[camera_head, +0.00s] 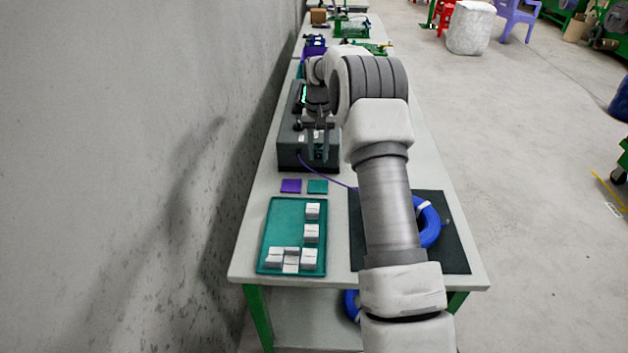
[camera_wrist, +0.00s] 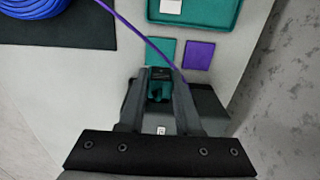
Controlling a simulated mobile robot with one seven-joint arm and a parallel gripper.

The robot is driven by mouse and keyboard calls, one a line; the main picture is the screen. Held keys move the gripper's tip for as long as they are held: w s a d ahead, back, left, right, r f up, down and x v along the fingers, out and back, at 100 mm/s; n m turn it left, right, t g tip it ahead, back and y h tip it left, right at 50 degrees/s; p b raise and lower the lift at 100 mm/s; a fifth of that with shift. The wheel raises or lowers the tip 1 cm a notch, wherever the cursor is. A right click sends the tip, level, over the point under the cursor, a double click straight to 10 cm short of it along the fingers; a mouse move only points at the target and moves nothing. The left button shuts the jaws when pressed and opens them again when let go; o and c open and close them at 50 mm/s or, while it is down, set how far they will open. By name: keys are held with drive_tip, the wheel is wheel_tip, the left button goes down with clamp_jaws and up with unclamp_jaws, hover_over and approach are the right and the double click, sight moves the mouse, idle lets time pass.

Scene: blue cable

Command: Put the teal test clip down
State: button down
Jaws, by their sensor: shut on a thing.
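The teal test clip (camera_wrist: 159,91) sits between my fingers in the wrist view, with a dark part at its top. My gripper (camera_wrist: 162,78) is shut on it. In the head view my gripper (camera_head: 318,152) is at the near face of the grey tester box (camera_head: 293,152), and the clip is too small to make out there. A teal square (camera_head: 317,187) and a purple square (camera_head: 291,186) lie on the table just in front of the box.
A purple lead (camera_wrist: 140,34) runs from the box area past my right finger towards the blue cable coil (camera_head: 429,222) on a black mat (camera_head: 455,250). A teal tray (camera_head: 281,230) holds several white blocks. A wall stands along the left.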

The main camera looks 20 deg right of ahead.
sight(318, 187)
drive_tip(key=shift+w, duration=0.15)
drive_tip(key=shift+f, duration=0.4)
wheel_tip(318, 187, down, 9)
drive_tip(key=shift+b, duration=0.55)
drive_tip(key=shift+f+b, duration=0.35)
drive_tip(key=shift+f, duration=0.2)
